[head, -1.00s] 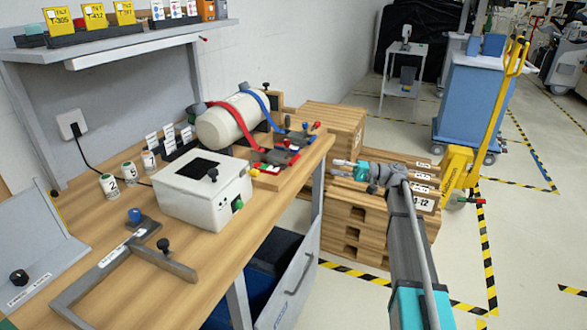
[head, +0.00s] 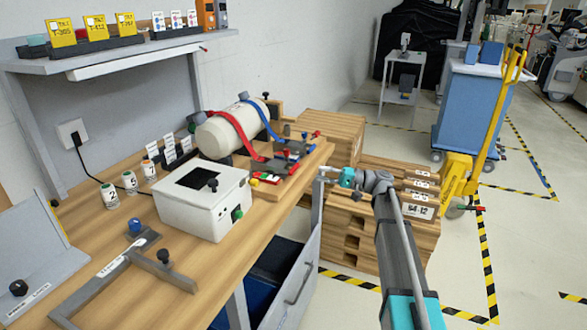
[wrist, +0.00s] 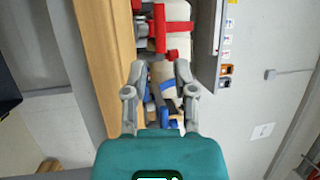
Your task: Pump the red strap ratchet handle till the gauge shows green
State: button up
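A cream cylinder (head: 214,138) lies on a wooden stand at the bench's far right end. A red strap (head: 243,138) and a blue strap (head: 265,122) run over it to dark ratchets at its front. The red strap's ratchet (head: 280,164) has a small coloured strip (head: 266,178) beside it; its reading is too small to tell. My gripper (head: 325,174) is right of the bench edge, apart from the ratchets. In the wrist view my gripper (wrist: 160,68) is open and empty, with the red strap (wrist: 178,26) above its tips and the blue strap (wrist: 167,88) between the fingers.
A white box (head: 203,205) stands on the bench left of the ratchets. Stacked wooden crates (head: 375,235) stand below and behind my arm. A yellow pallet truck (head: 458,178) and a blue covered cart (head: 468,110) are further right.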

aim_at(294, 167)
jog(key=a, duration=0.3)
jog(key=a+r+p, duration=0.1)
jog(key=a, duration=0.5)
jog(key=shift+s+r, duration=0.25)
jog(key=shift+r, duration=0.1)
grip_shut()
